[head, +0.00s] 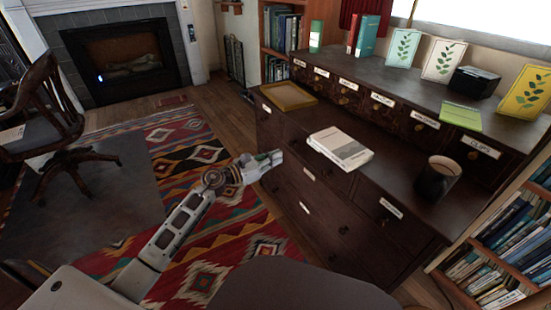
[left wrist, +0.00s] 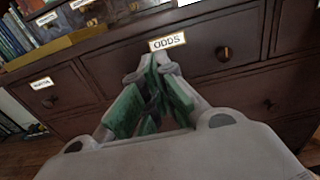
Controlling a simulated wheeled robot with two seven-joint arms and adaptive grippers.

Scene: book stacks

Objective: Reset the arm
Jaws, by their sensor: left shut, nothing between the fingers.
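My left arm comes in from the lower left in the head view. Its gripper (head: 272,157) is near the front of the dark wooden cabinet (head: 335,215), left of the white book on the counter. In the left wrist view, the gripper (left wrist: 160,65) has its green-padded fingers brought together at the tips, with nothing held. It points at a drawer front labelled "ODDS" (left wrist: 167,42). I cannot tell whether the fingertips touch the drawer. My right gripper is not in view.
A white book (head: 341,148), a black mug (head: 437,178) and a yellow tray (head: 289,96) rest on the cabinet's lower top. Books and leaf-print cards stand on the upper ledge. A wooden chair (head: 45,115) is at left. The patterned rug (head: 205,155) has open floor space.

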